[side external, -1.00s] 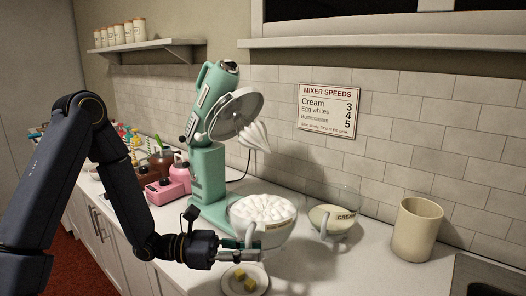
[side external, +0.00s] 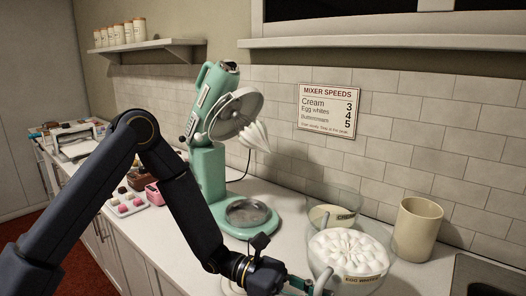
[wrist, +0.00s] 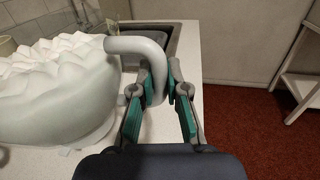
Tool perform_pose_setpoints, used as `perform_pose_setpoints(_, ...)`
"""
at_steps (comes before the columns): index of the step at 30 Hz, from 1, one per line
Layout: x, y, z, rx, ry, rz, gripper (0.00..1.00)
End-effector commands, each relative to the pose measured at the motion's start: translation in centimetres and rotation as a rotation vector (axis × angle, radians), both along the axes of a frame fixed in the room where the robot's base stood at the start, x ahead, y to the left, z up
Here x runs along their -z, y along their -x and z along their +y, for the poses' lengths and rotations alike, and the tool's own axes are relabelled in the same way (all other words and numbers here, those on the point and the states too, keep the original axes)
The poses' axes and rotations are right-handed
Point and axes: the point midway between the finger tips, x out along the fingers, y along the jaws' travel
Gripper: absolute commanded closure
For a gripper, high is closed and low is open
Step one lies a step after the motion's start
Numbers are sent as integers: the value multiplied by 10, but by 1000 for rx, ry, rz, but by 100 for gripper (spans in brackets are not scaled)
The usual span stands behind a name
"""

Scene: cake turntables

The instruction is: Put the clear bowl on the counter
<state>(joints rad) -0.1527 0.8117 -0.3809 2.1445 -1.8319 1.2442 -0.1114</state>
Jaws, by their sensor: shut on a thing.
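The clear bowl (side external: 352,275), full of white peaked foam and labelled like "EGG WHITES", is at the front right of the side view. My gripper (side external: 312,286) is at its left side, shut on its handle. In the wrist view the bowl (wrist: 55,110) fills the left, and its grey curved handle (wrist: 140,45) passes between the green-padded fingers of my gripper (wrist: 162,80). The bowl looks upright. I cannot tell whether its base touches the white counter (side external: 205,235) or hangs just above it.
A second clear bowl (side external: 318,214), labelled "CREAM", stands close behind the held bowl. A cream canister (side external: 414,230) is to the right, and a sink (side external: 480,275) beyond. The green mixer (side external: 208,165) has its head raised and its round base plate (side external: 248,212) empty.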

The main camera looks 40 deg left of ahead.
Motion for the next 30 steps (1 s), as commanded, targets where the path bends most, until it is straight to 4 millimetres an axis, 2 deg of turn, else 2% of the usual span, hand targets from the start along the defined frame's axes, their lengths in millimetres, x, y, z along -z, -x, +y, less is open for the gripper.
perform_pose_setpoints(3,16,-12,-8,2,5,-5,100)
perform_pose_setpoints(10,33,-25,-14,1,4,-7,100)
perform_pose_setpoints(15,57,-25,-14,1,4,-5,100)
perform_pose_setpoints(28,64,-24,-14,0,4,-7,100)
perform_pose_setpoints(29,65,-24,-13,0,1,-3,84)
perform_pose_setpoints(30,65,-24,-13,0,1,-3,80)
